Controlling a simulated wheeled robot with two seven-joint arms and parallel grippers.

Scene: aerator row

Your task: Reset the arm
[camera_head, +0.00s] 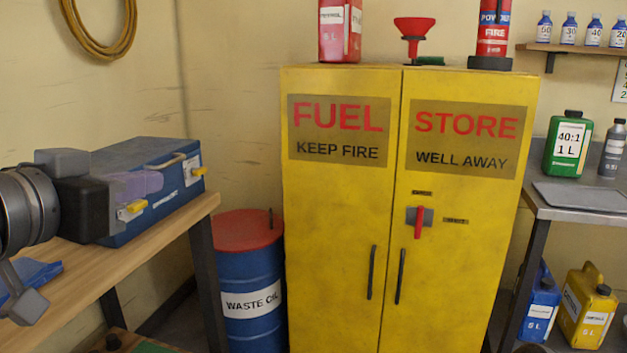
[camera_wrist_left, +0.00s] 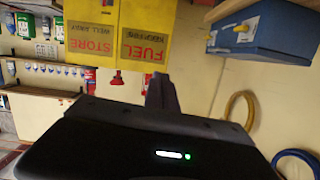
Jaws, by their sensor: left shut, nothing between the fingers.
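My left arm comes in from the left edge in the head view. Its gripper (camera_head: 150,182) is shut and empty, in front of the blue toolbox (camera_head: 160,206) on the wooden bench. I cannot tell the gap between them. In the left wrist view the shut fingers (camera_wrist_left: 161,92) stand at the middle, with nothing between them, and the picture is upside down. My right gripper is not in view.
The yellow fuel cabinet (camera_head: 340,215) stands shut, its red latch (camera_head: 419,222) on the right door. A blue waste oil drum (camera_head: 248,268) stands between it and the wooden bench (camera_head: 130,258). A metal table (camera_head: 575,212) with bottles is at right.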

